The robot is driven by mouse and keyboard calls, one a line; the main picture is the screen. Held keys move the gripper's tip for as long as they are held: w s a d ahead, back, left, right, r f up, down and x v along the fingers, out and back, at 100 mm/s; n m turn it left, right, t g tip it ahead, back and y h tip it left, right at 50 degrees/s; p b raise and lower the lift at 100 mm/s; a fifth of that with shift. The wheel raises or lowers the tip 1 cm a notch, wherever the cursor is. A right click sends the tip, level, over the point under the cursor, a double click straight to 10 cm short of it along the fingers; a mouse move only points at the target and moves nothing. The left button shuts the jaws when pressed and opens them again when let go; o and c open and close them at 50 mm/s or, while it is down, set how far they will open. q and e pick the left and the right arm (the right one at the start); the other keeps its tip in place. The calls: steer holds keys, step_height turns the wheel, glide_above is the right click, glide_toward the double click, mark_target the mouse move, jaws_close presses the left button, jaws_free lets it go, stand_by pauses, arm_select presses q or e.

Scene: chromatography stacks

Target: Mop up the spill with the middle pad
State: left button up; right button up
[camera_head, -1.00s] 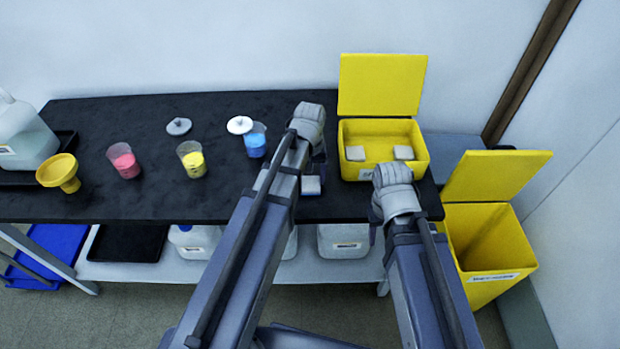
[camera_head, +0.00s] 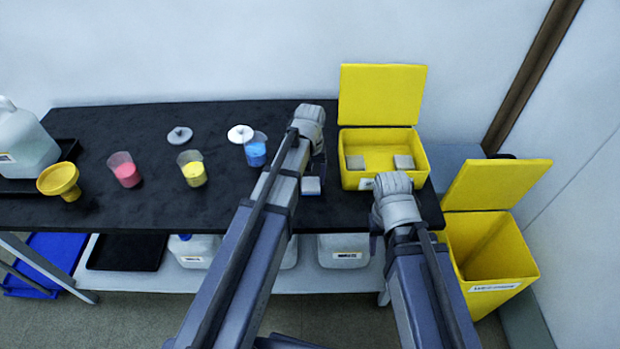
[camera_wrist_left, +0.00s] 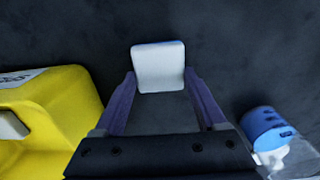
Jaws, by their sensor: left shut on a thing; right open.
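My left gripper (camera_head: 314,172) is shut on a white-grey square pad (camera_head: 311,187), over the black bench left of the yellow box. In the left wrist view the pad (camera_wrist_left: 158,66) sits between the fingertips (camera_wrist_left: 162,88). Two more grey pads, a left one (camera_head: 355,162) and a right one (camera_head: 403,162), lie in the open yellow box (camera_head: 383,182) with an empty gap between them. My right gripper (camera_head: 376,222), open and mostly hidden by its wrist, is in front of the box near the bench's front edge. No spill can be made out; my left arm hides part of the bench.
Beakers with blue (camera_head: 256,152), yellow (camera_head: 192,170) and pink (camera_head: 125,172) contents stand on the bench (camera_head: 90,125), with a yellow funnel (camera_head: 60,181) and white jug (camera_head: 24,145) further left. Two lids lie behind the beakers. An open yellow bin (camera_head: 490,262) stands at right.

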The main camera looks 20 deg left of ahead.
arm_select(q)
steer(key=shift+s, duration=0.1)
steer(key=shift+s+d, duration=0.3)
steer(key=shift+s, duration=0.6)
stand_by(0.6)
step_height(320, 180, up, 7)
steer(key=p, duration=0.7)
steer(key=shift+r, duration=0.1)
